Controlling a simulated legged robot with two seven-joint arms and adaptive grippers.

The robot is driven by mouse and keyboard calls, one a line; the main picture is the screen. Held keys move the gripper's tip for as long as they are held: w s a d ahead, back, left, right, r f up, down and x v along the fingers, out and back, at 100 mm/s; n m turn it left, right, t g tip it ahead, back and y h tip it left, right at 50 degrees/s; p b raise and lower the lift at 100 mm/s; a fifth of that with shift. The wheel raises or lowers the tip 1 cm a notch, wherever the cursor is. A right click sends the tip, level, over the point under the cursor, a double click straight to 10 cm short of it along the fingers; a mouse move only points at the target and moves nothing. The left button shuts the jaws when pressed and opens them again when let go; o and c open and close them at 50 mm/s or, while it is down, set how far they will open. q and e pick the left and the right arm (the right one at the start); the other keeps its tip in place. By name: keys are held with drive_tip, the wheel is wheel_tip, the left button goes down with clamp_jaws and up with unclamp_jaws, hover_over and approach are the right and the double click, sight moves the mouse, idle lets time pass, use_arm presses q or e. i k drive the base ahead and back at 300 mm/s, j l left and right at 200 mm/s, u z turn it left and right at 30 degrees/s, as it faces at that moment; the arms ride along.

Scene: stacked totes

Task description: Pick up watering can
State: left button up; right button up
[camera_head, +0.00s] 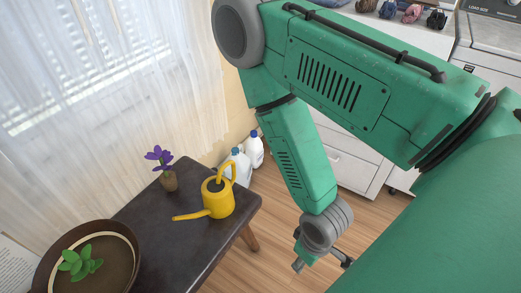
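A yellow watering can (218,198) stands upright on a dark table (187,243), near its far right corner. Its spout points left and its handle arches up on the right side. My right gripper (321,265) hangs below its wrist, to the right of the table and apart from the can. Its two fingers are spread with nothing seen between them; my green arm hides part of the view beside it. My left gripper is not in view.
A round brown pot (48,262) with a green plant (80,262) is at front left. White bottles (256,150) stand beyond the table. White cabinets (349,168) are behind my arm. Wooden floor (276,240) is open right of the table.

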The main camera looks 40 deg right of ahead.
sight(218, 200)
drive_tip(key=z, duration=0.8)
drive_tip(key=j+u, duration=0.3)
drive_tip(key=u, duration=0.15)
drive_tip(key=j+u, duration=0.3)
drive_tip(key=u, duration=0.2)
drive_tip(key=l+u, duration=0.25)
drive_tip(key=l, duration=0.2)
drive_tip(key=k+l+u, duration=0.2)
drive_tip(key=l, duration=0.2)
drive_tip(key=l+u, duration=0.25)
drive_tip(key=l, duration=0.2)
drive_tip(key=k+l+u, duration=0.25)
drive_tip(key=l, duration=0.15)
drive_tip(key=i, duration=0.1)
